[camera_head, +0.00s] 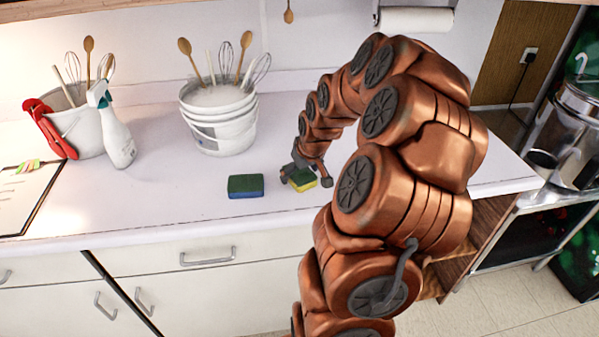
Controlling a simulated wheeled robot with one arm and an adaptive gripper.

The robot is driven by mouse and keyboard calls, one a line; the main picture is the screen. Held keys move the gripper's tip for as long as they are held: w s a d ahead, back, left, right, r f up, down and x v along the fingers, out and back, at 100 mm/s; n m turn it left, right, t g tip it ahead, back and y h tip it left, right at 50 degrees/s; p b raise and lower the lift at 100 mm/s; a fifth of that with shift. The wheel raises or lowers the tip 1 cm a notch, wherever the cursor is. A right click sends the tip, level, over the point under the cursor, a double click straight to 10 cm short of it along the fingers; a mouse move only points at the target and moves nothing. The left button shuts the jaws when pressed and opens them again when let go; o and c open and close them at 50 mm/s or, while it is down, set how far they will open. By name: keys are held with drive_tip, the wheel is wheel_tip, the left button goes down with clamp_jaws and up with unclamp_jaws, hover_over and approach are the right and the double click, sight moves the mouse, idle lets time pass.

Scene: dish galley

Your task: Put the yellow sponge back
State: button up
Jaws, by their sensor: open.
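The yellow sponge (304,187), with a green top, lies on the white counter (180,205) near its front edge. My gripper (306,177) is open and low over it, with one finger by its left end and the other by its right end. Part of the sponge's top is hidden by my gripper. I cannot tell whether the fingers touch it.
A blue sponge (245,193) with a green top lies just left of my gripper. A white bucket of utensils (222,125) stands behind it. A spray bottle (117,140) and a second bucket (85,130) stand further left. The counter's front middle is clear.

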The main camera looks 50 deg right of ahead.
drive_tip(key=shift+r, duration=0.1)
drive_tip(key=b+v, duration=0.3)
drive_tip(key=v, duration=0.9)
drive_tip(key=s+a+f+n+g+y, duration=0.1)
drive_tip(key=s+a, duration=0.1)
drive_tip(key=a, duration=0.9)
drive_tip(key=s+a+f+n+g+y, duration=0.1)
drive_tip(key=s+a+f+n+g, duration=0.1)
drive_tip(key=a, duration=0.8)
drive_tip(key=s+a+f+g, duration=0.3)
drive_tip(key=s+a, duration=0.7)
drive_tip(key=s, duration=0.5)
drive_tip(key=shift+a+f+h, duration=0.2)
drive_tip(key=shift+f+h, duration=0.2)
drive_tip(key=shift+f, duration=0.1)
drive_tip(key=shift+r+p, duration=1)
drive_tip(key=shift+r, duration=0.15)
